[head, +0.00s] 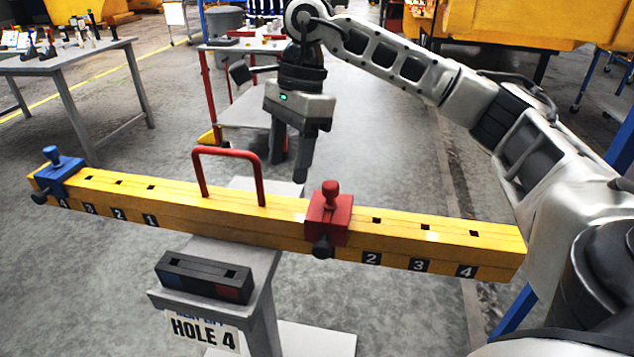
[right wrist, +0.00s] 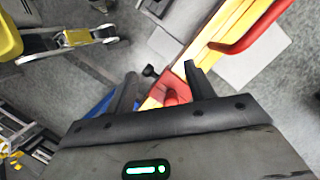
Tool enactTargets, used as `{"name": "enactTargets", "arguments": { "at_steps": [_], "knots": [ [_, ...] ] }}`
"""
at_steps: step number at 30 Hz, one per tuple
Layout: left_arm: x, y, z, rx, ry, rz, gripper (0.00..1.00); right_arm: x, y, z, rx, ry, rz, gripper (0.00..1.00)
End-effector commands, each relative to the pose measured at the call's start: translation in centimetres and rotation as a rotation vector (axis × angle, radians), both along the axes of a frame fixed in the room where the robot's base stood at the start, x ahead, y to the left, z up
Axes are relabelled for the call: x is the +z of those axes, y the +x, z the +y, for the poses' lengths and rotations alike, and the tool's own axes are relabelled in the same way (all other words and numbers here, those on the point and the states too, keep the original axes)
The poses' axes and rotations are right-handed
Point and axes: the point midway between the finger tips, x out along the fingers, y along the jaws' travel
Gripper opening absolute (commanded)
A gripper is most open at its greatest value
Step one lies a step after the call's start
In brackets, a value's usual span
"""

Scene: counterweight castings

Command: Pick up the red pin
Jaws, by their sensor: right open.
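The red pin (head: 331,190) has a rounded knob and stands upright in a red block (head: 328,222) on the right half of the yellow beam (head: 290,212), left of the number 2. A black knob is on the block's front. My right gripper (head: 288,174) is open and empty, pointing down above and behind the beam, left of the pin. In the right wrist view, the red block (right wrist: 177,92) shows partly between the open fingers (right wrist: 160,88); the pin itself is hard to make out there. My left gripper is not in view.
A red handle (head: 228,153) arches over the beam's middle. A blue pin (head: 52,155) in a blue block sits at the left end, by number 4. A black slotted holder (head: 203,276) and a "HOLE 4" sign (head: 205,331) are on the stand below. Tables stand behind.

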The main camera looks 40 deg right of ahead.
Motion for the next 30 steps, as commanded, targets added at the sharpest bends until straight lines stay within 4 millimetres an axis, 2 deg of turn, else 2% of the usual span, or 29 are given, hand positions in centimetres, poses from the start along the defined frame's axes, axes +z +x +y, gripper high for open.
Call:
{"name": "enactTargets", "arguments": {
  "at_steps": [1, 3, 7, 10, 14, 20, 22, 30],
  "knots": [
    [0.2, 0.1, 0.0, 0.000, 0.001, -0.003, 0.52, 1.9, 0.0, -2.9, -0.019, -0.088, -0.020, 0.54],
    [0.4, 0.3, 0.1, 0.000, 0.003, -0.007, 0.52, 3.4, -0.4, -5.6, -0.038, -0.174, -0.025, 0.54],
    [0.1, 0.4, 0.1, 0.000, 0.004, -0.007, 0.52, 4.5, -1.0, -8.0, -0.059, -0.253, -0.020, 0.54],
    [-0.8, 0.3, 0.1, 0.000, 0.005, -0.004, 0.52, 3.1, -1.2, -8.4, -0.060, -0.266, -0.015, 0.54],
    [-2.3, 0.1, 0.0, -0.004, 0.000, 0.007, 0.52, 0.1, -1.2, -8.3, -0.059, -0.264, -0.013, 0.54],
    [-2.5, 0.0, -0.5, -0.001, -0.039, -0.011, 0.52, -3.9, -1.2, -8.2, -0.058, -0.262, -0.016, 0.54],
    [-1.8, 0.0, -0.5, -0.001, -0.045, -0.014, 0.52, -4.4, -1.2, -8.3, -0.061, -0.263, -0.016, 0.54],
    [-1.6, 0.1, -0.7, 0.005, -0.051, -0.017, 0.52, -6.4, -1.4, -8.2, -0.060, -0.263, -0.017, 0.54]
  ]
}}
